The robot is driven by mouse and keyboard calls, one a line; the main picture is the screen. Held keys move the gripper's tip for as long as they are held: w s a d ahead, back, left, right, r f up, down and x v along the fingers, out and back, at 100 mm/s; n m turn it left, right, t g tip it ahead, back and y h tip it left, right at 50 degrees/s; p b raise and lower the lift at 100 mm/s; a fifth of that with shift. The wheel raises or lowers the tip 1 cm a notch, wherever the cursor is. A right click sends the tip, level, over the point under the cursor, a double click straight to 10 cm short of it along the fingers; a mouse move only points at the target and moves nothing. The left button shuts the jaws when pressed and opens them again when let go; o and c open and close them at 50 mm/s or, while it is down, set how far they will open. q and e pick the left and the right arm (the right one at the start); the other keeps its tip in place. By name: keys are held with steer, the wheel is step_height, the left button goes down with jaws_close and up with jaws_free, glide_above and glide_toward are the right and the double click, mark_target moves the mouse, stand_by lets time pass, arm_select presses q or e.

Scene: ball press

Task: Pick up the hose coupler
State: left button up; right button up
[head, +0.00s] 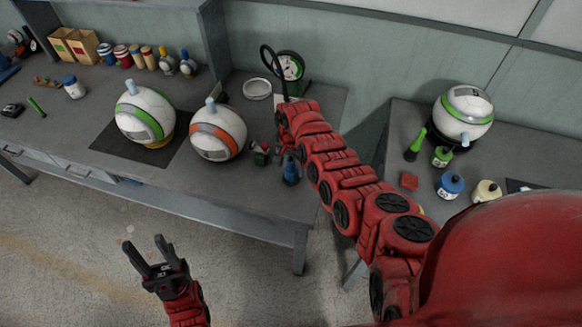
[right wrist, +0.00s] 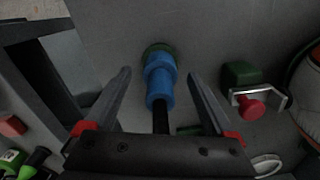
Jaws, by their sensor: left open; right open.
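The hose coupler appears to be the blue stepped cylinder (head: 291,173) standing near the front right of the left table. In the right wrist view the blue piece (right wrist: 160,82) has a dark green end and a black stem pointing toward the camera. My right gripper (right wrist: 161,73) is open, with one finger on each side of the blue piece and visible gaps between; no grip on it shows. In the head view the right gripper is mostly hidden by its own arm. My left gripper (head: 146,246) is open and empty over the floor, in front of the table.
A green block with a red knob (head: 260,153) stands just left of the blue piece. An orange-striped ball (head: 217,135) and a green-striped ball (head: 145,113) sit further left. A gauge with a black hose (head: 289,67) stands behind. A second table (head: 425,190) is at right.

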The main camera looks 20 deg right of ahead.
steer(key=shift+f, duration=0.9)
jaws_close()
steer(key=shift+r, duration=0.2)
